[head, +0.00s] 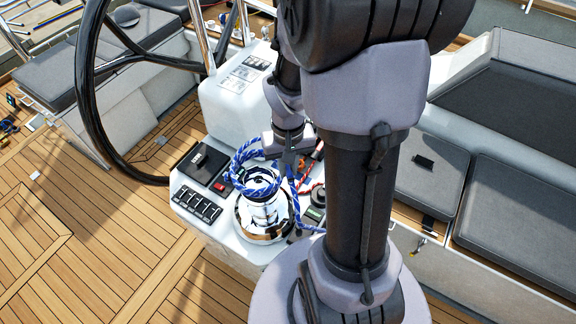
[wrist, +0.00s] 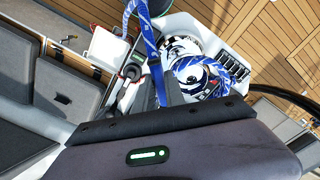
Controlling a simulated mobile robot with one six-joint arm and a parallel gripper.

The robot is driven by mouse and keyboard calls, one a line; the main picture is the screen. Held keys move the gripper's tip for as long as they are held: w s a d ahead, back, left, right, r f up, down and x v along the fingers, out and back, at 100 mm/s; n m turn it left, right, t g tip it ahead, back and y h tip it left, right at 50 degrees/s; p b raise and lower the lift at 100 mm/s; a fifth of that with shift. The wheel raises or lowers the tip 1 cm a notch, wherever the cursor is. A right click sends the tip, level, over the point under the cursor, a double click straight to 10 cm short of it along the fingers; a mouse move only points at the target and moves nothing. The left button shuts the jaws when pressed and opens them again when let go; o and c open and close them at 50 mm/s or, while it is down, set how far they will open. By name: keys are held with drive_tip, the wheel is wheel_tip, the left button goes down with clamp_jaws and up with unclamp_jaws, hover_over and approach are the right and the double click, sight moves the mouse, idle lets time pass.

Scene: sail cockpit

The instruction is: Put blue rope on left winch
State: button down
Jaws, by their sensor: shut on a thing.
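A chrome winch (head: 263,219) stands on the white console, left of my arm. The blue rope (head: 246,157), flecked with white, loops over and around the winch's upper part; I cannot tell how many full turns lie on the drum. My gripper (head: 288,160) is just above and to the right of the winch, shut on the blue rope. A length of rope hangs down from it beside the winch. In the wrist view the rope (wrist: 147,28) runs to the gripper and lies around the winch (wrist: 186,66). The fingertips are partly hidden.
The console (head: 232,108) carries a black switch row (head: 198,205) and a black panel (head: 202,163) left of the winch. A large black steering wheel (head: 88,110) stands at the left. Grey cushioned benches (head: 515,215) lie right. The teak deck (head: 80,240) at left is clear.

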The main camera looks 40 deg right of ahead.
drive_tip(key=shift+f+b, duration=0.25)
drive_tip(key=shift+b, duration=0.1)
idle(0.6)
drive_tip(key=shift+f+b, duration=2.15)
drive_tip(key=shift+f, duration=0.25)
drive_tip(key=shift+f+b, duration=2.7)
drive_tip(key=shift+f, duration=0.25)
wheel_tip(320, 180, down, 8)
drive_tip(key=b, duration=0.7)
drive_tip(key=shift+f+b, duration=0.25)
drive_tip(key=shift+b, duration=0.05)
